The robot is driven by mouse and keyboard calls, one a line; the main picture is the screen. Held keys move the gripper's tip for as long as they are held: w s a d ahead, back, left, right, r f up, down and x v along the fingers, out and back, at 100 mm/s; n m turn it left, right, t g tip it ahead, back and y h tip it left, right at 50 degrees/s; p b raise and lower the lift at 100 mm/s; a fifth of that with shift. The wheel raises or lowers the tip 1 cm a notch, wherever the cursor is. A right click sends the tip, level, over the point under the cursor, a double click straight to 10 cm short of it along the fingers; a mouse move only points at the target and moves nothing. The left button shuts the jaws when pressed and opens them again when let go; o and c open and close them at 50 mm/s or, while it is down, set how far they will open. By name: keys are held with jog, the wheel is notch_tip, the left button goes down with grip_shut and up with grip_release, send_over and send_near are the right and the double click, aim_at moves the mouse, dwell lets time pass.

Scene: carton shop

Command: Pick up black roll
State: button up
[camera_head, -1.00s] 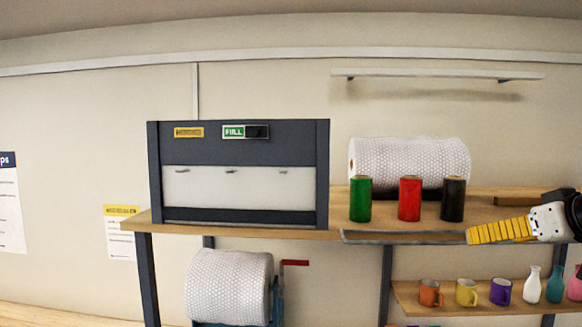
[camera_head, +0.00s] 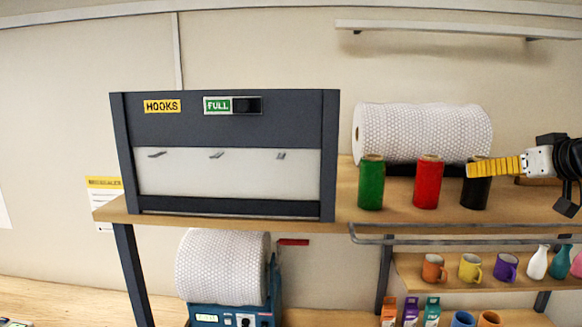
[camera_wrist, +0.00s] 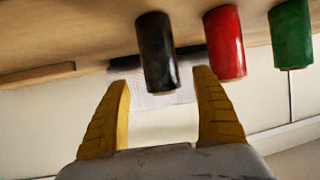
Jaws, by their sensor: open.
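The black roll (camera_head: 475,193) stands upright on the wooden shelf, at the right end of a row with the red roll (camera_head: 428,183) and the green roll (camera_head: 370,184). My gripper (camera_head: 470,168) is in front of the black roll's upper part and hides some of it in the head view. In the wrist view the picture is turned over, and the black roll (camera_wrist: 157,54) lies ahead between the two yellow fingers (camera_wrist: 162,85). The fingers are spread and empty. I cannot tell whether they touch the roll.
The red roll (camera_wrist: 225,43) is close beside the black one. A large bubble-wrap roll (camera_head: 425,133) lies behind the row. A dark hooks cabinet (camera_head: 225,125) stands left. A metal rail (camera_head: 440,239) runs along the shelf front. Mugs and vases stand below.

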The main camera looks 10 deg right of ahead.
jog(key=p+x, duration=0.1)
jog(key=x, duration=0.3)
jog(key=shift+w, duration=0.45)
jog(key=shift+s+a, duration=0.1)
jog(key=shift+s, duration=0.15)
jog(key=shift+c, duration=0.2)
jog(key=shift+s+r, duration=0.1)
jog(key=c, duration=1.4)
